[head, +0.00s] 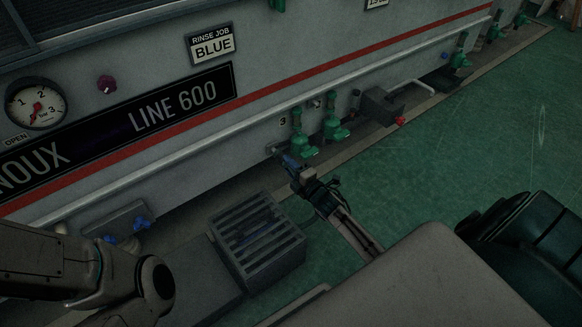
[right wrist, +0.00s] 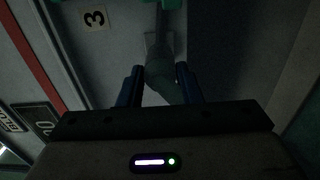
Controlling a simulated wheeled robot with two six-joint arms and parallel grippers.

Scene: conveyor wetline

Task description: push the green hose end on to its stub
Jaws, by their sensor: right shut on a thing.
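My right gripper (head: 288,160) is low at the wall of the machine, left of two green valves. In the right wrist view, its two dark blue fingers (right wrist: 160,88) are shut on a dull grey-green piece (right wrist: 161,72), which I take for the hose end. The piece narrows away from me towards a small pale plate on the wall, where the stub would be. Whether it is pushed on to the stub or only lined up with it, I cannot tell in this dim light.
Green valves (head: 303,135) (head: 334,125) stand just right of my right gripper. A slatted grey crate (head: 257,240) is on the floor below. A grey box with a red knob (head: 400,121) and blue handles (head: 140,223) sit along the wall.

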